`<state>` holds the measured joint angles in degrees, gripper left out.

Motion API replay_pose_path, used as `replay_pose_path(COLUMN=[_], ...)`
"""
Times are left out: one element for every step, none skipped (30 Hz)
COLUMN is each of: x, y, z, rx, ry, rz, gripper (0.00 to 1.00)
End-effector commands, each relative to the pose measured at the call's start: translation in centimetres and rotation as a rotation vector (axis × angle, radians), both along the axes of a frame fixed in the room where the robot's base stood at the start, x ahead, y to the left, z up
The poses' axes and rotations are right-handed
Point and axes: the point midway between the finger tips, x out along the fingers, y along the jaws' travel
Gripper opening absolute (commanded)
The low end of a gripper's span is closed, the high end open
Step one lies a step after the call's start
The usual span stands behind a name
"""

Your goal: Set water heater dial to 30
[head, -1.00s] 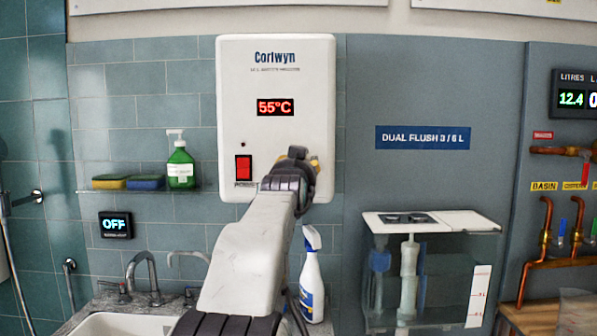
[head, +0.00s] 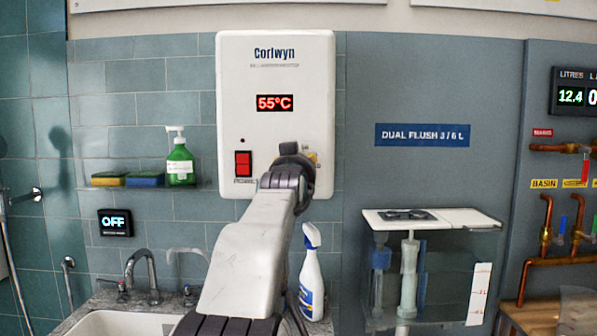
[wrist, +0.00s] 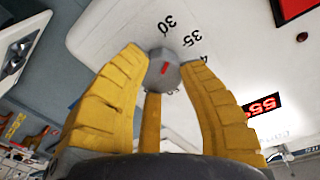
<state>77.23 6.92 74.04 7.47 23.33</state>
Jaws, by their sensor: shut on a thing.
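The white water heater (head: 275,75) hangs on the tiled wall, and its red display (head: 275,103) reads 55°C. In the wrist view its grey dial (wrist: 163,76) has a red pointer mark slanting up and right. The printed numbers 30 (wrist: 166,24) and 35 (wrist: 190,39) show beyond the dial, with a 4 partly hidden by a finger. My gripper (wrist: 167,58) has its yellow fingers on both sides of the dial, shut on it. In the head view my gripper (head: 298,155) hides most of the dial.
A red power switch (head: 243,163) sits left of my gripper on the heater. A spray bottle (head: 311,275) stands below. A shelf with sponges and a green soap bottle (head: 180,163) is at left, and a clear cistern (head: 430,260) at right.

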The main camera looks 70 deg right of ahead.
Motion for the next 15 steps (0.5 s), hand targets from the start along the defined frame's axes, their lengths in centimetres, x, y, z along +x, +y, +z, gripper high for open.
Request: replay_pose_path(x=[0.05, 0.07, 0.09, 0.09, 0.1, 0.12, 0.12, 0.14, 0.15, 0.16, 0.16, 0.18, 0.18, 0.19, 0.2], y=[0.0, 0.0, 0.0, 0.0, 0.01, 0.02, 0.02, 0.02, 0.02, 0.03, 0.03, 0.04, 0.04, 0.05, 0.06], z=[-0.1, -0.11, -0.12, -0.1, -0.08, -0.05, -0.03, -0.02, -0.01, 0.0, 0.03, 0.06, 0.07, 0.1, 0.11], rx=[-0.015, -0.022, -0.03, -0.036, -0.042, -0.048, -0.054, -0.058, -0.063, -0.067, -0.07, -0.075, -0.077, -0.08, -0.083], ry=[0.03, 0.049, 0.074, 0.09, 0.108, 0.128, 0.143, 0.157, 0.173, 0.186, 0.196, 0.207, 0.216, 0.224, 0.231], rz=[0.0, 0.0, -0.001, -0.001, -0.003, -0.003, -0.004, -0.004, -0.004, -0.005, -0.006, -0.006, -0.006, -0.007, -0.007], gripper=[0.04, 0.04, 0.04, 0.04, 0.04, 0.04, 0.04, 0.04, 0.04, 0.04, 0.04, 0.04, 0.04, 0.04, 0.04])
